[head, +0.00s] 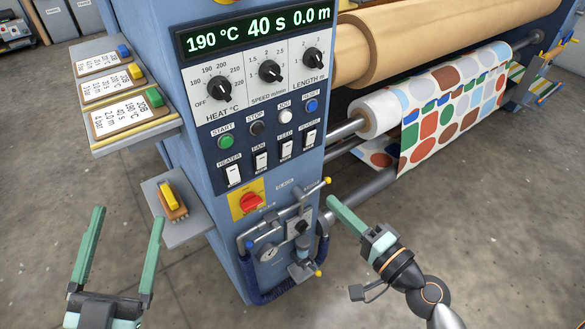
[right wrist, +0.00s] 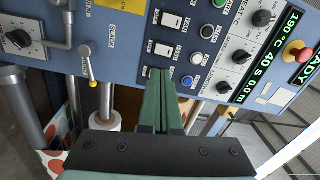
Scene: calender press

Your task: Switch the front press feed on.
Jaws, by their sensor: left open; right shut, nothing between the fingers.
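The press's control panel (head: 262,100) has a row of white rocker switches. The third, labelled FEED (head: 287,149), sits between FAN (head: 261,161) and REVERSE (head: 308,137). I cannot tell which way it is tipped. FEED also shows in the right wrist view (right wrist: 163,48), just beyond my fingertips. My right gripper (head: 332,201) is shut and empty, below and right of the switch row, apparently apart from the panel. In the right wrist view its fingers (right wrist: 160,72) cover the REVERSE switch. My left gripper (head: 130,212) is open and empty at lower left.
Rollers with dotted fabric (head: 440,105) lie to the right. Shelves with cards (head: 128,118) and a yellow-handled brush (head: 170,200) stick out left.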

